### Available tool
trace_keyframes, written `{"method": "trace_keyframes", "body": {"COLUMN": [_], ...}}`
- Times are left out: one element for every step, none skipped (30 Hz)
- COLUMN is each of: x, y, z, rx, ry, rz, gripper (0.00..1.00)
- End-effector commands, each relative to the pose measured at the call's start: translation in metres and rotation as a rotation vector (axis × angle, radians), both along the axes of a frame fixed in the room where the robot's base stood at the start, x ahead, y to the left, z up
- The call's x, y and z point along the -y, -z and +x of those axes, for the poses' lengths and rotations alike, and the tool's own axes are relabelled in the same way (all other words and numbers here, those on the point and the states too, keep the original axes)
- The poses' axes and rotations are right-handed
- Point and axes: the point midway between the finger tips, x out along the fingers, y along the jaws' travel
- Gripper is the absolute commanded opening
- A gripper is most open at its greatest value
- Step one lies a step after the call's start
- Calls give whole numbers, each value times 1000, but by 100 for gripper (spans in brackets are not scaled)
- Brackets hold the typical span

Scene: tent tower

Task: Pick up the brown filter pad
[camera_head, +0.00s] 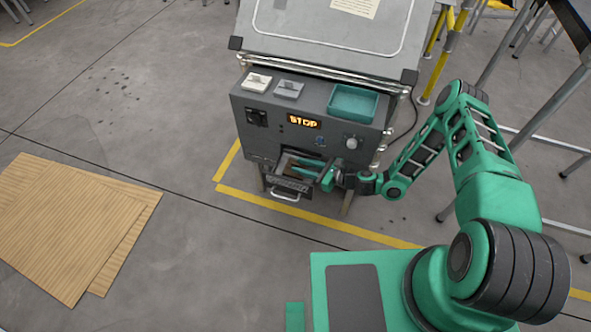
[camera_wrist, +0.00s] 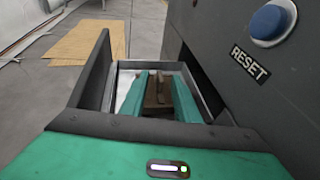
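The brown filter pad (camera_wrist: 156,90) shows in the wrist view inside an open metal drawer (camera_wrist: 126,76), between my gripper's two green fingers. My gripper (camera_wrist: 158,88) has its fingers apart, reaching into the drawer on both sides of the pad. I cannot tell whether either finger touches it. In the head view my gripper (camera_head: 292,176) is at the open drawer (camera_head: 290,188) low on the front of the grey machine (camera_head: 270,130). The pad is too small and covered to make out clearly there.
The machine has a lit STOP display (camera_head: 304,121) and a blue RESET button (camera_wrist: 272,22) beside the drawer. On its top are a white pad (camera_head: 257,81), a grey pad (camera_head: 289,89) and a teal tray (camera_head: 353,103). Wooden boards (camera_head: 60,225) lie on the floor at left.

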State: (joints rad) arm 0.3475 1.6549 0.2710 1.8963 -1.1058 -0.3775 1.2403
Motion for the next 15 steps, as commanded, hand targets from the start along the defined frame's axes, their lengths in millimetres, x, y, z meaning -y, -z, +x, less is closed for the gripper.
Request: {"method": "trace_keyframes", "body": {"x": [-7, -10, -14, -17, -20, -22, -23, -24, -25, -26, -26, -26, -26, -26, -26], "y": [3, 4, 6, 7, 8, 9, 9, 10, 10, 10, 10, 10, 10, 10, 10], "z": [4, 6, 9, 11, 12, 14, 15, 16, 17, 17, 17, 17, 17, 17, 17], "rx": [4, 2, 3, 3, 1, 1, 1, 2, 2, 1, 0, 0, 0, 0, 0], "ry": [-3, -3, -3, -4, -3, -2, -2, -1, -1, -1, 0, 0, 0, 0, 0], "rz": [-2, -1, -1, -1, -1, -1, -1, -1, -1, -2, -1, -1, -1, -1, -1], "gripper": [29, 29, 29, 29, 29, 29, 29, 29, 29, 29, 29, 29, 29, 29, 29]}}
